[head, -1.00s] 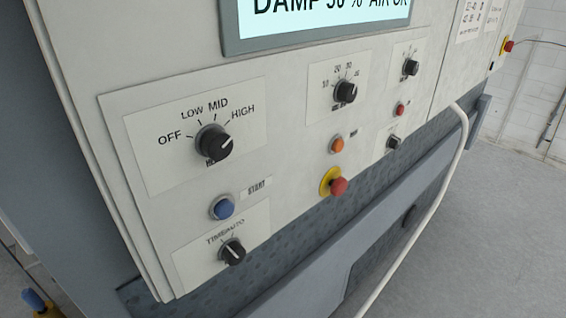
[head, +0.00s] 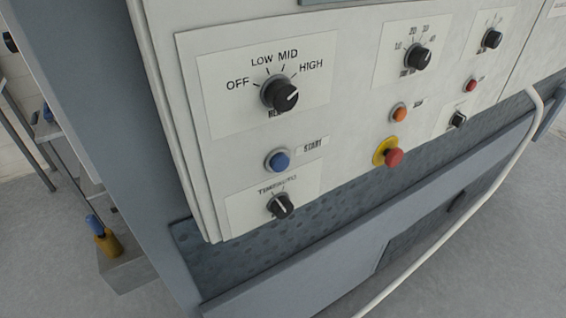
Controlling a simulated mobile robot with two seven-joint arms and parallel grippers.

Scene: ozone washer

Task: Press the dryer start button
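The dryer's start button (head: 278,160) is a round blue button in a metal ring, with a START label (head: 312,144) at its upper right. It sits on the pale control panel (head: 350,118), below the OFF/LOW/MID/HIGH knob (head: 280,94) and above the TIME/AUTO knob (head: 281,206). That heat-type knob's white mark points toward HIGH. Nothing covers the button. Neither of my grippers shows in the head view.
An orange button (head: 399,112) and a red emergency stop on a yellow base (head: 391,154) are to the right. A white hose (head: 497,178) runs along the right side. Floor is clear at lower right.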

